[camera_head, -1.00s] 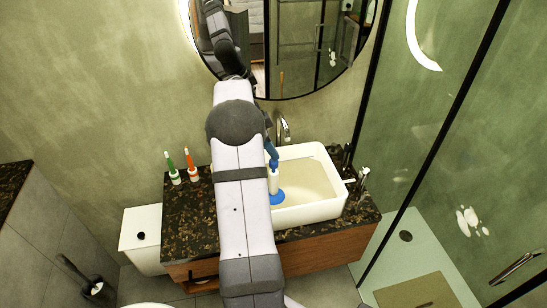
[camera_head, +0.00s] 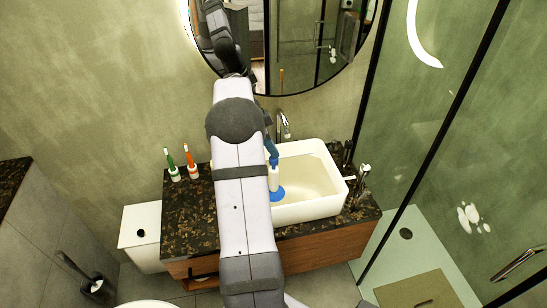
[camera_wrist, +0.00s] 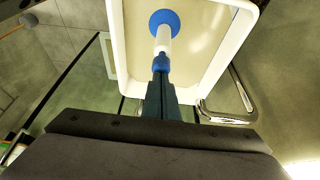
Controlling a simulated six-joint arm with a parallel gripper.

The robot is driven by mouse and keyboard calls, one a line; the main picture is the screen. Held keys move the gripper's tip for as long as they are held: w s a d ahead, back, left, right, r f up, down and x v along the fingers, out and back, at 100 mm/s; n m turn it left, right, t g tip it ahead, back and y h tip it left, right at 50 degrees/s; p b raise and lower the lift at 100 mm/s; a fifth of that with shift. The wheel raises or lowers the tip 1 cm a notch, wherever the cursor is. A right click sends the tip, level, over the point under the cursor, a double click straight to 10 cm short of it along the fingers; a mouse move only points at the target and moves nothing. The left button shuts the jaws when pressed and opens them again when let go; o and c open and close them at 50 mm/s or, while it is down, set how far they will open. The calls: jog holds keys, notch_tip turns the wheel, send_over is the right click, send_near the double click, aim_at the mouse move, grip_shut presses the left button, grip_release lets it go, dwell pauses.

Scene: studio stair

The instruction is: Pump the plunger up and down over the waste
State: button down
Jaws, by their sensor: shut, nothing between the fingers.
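The plunger stands upright in the white sink (camera_head: 320,205), with a blue cup, a white shaft (camera_head: 273,179) and a blue top. In the wrist view the plunger's shaft (camera_wrist: 163,40) leads from the blue cup down to its blue top, near my fingertips. My gripper (camera_wrist: 160,80) is shut with nothing between its fingers, in line with the plunger's top. I cannot tell whether the fingers touch it. In the head view my gripper (camera_head: 271,149) shows just above the plunger, partly behind my arm. The waste is not visible; the cup may cover it.
A chrome faucet (camera_head: 284,125) rises behind the sink. Two toothbrushes in white holders (camera_head: 191,165) stand left on the dark stone counter (camera_head: 185,215). Dark and chrome bottles (camera_head: 360,178) stand at its right end. A round mirror and a glass shower wall are close by.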

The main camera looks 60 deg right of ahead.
jog(key=shift+f+b, duration=0.6)
jog(key=shift+f, duration=0.35)
jog(key=shift+r, duration=0.15)
jog(key=shift+r+p, duration=0.95)
jog(key=shift+r, duration=0.35)
notch_tip(320, 180, up, 6)
jog(key=p, duration=0.4)
